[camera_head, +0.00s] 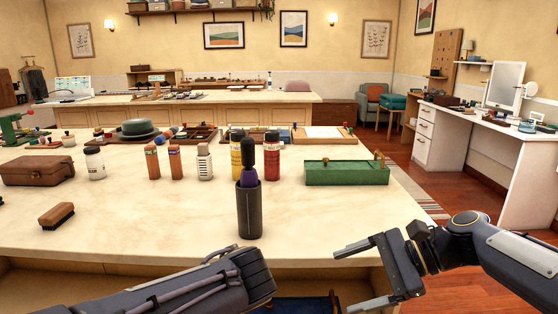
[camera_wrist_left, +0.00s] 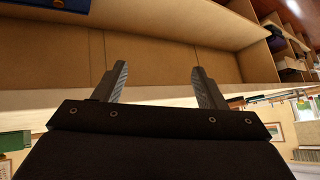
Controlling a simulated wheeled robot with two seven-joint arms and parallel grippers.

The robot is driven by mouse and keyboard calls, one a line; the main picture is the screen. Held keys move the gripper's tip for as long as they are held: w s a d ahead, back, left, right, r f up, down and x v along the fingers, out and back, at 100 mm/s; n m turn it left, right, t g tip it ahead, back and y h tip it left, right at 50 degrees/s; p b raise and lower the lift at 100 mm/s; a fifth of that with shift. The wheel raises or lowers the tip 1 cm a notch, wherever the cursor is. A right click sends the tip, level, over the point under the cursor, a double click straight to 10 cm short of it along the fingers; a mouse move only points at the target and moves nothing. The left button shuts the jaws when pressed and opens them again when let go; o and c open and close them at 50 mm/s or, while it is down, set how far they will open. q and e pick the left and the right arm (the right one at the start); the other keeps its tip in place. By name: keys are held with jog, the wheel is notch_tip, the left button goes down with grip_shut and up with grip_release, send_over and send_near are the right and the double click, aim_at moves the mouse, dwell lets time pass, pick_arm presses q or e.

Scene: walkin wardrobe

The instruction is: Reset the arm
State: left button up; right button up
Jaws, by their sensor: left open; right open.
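My right gripper (camera_head: 350,277) is open and empty in front of the counter's near edge, at the lower right of the head view. My left arm comes in low at the bottom of the head view, and its fingers are mostly hidden there. In the left wrist view my left gripper (camera_wrist_left: 160,84) is open, with nothing between its fingers. Beyond those fingers is an open wooden shelf compartment (camera_wrist_left: 180,50).
The pale counter (camera_head: 130,225) carries a dark cup (camera_head: 249,212) near its front edge. A white desk (camera_head: 470,140) stands at right, with open floor between.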

pick_arm(q)
jog(key=s+a+f+m+g+h, duration=0.1)
jog(key=s+a+f+g+h, duration=0.1)
jog(key=s+a+f+h, duration=0.3)
jog(key=s+a+f+g+h, duration=0.1)
jog(key=s+a, duration=0.2)
jog(key=s, duration=0.3)
jog(key=s+m+t+h, duration=0.2)
jog(key=s+h, duration=0.1)
jog(key=s, duration=0.8)
pick_arm(e)
jog(key=s+d+f+n+t+h, duration=0.1)
jog(key=s+d+f+n+h, duration=0.2)
jog(key=s, duration=0.4)
jog(key=s+d+f+n+t+h, duration=0.1)
jog(key=s+f+n+t+h, duration=0.15)
jog(key=s+f+n, duration=0.3)
jog(key=s+d+f+n+t+h, duration=0.1)
jog(key=s+d+f+n+h, duration=0.25)
jog(key=s, duration=0.45)
pick_arm(q)
notch_tip(320, 180, up, 27)
jog(key=d+p, duration=0.1)
jog(key=p, duration=2.6)
jog(key=shift+p, duration=0.3)
pick_arm(e)
notch_tip(320, 180, up, 27)
jog(key=shift+w+a+f, duration=0.15)
jog(key=shift+a, duration=0.2)
